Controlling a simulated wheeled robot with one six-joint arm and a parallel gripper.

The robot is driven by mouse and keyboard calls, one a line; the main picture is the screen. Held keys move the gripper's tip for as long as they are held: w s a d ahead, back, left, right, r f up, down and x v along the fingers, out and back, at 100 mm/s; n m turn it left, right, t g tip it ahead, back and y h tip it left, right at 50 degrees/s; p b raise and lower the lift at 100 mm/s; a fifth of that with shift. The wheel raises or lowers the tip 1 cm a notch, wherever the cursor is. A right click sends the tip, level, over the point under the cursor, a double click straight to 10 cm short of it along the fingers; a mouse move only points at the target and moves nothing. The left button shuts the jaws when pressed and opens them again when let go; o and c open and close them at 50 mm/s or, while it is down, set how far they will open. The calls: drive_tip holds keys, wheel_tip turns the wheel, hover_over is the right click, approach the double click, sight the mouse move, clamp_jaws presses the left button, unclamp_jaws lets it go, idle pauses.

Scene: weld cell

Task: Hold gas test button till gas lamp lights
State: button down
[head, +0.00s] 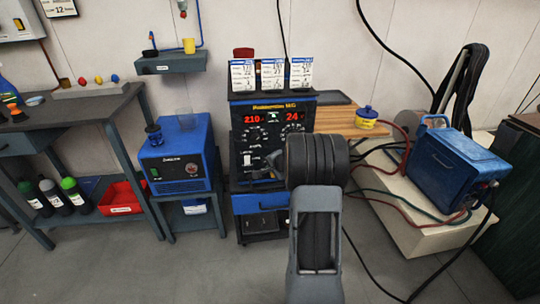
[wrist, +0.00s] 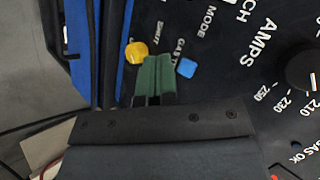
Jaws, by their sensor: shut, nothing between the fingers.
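The welder (head: 272,127) stands in the middle of the head view, its red displays lit at 210 and 24. My arm covers part of its front there, and my fingertips are hidden. In the wrist view its black panel (wrist: 225,100) fills most of the picture. A yellow button (wrist: 137,52) and a blue button (wrist: 187,67) show, with a partly hidden "GAS T" label beside the blue one. My gripper (wrist: 156,62) is shut and empty, its green fingertips seen between the two buttons. I cannot tell whether they touch the panel. The "GAS OK" label (wrist: 304,150) is at lower right; its lamp's state is unclear.
A blue machine (head: 177,158) stands on a small stand left of the welder. A blue case (head: 455,165) with hoses and cables lies at the right. A large knob (wrist: 303,72) sits on the panel.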

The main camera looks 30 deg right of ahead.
drive_tip(key=shift+w+d+p, duration=0.15)
drive_tip(key=shift+w+d, duration=0.1)
drive_tip(key=shift+w, duration=0.25)
drive_tip(key=shift+w+d+p, duration=0.15)
drive_tip(key=shift+w+d, duration=0.05)
drive_tip(key=shift+w, duration=0.25)
drive_tip(key=shift+w+d, duration=0.4)
drive_tip(key=shift+w, duration=0.4)
idle(2.2)
drive_tip(key=shift+s, duration=0.1)
idle(2.0)
drive_tip(key=shift+s+a+b, duration=0.35)
drive_tip(key=shift+s+b, duration=0.35)
drive_tip(key=shift+b, duration=0.05)
drive_tip(key=shift+s+f, duration=0.1)
drive_tip(key=shift+s+a+b, duration=0.35)
drive_tip(key=shift+s+b, duration=0.25)
drive_tip(key=shift+s, duration=0.15)
drive_tip(key=shift+s+a+b, duration=0.4)
drive_tip(key=shift+s+b, duration=0.2)
drive_tip(key=shift+s, duration=0.1)
drive_tip(key=shift+s+a+b, duration=0.35)
drive_tip(key=shift+s+b, duration=0.25)
drive_tip(key=shift+s, duration=0.15)
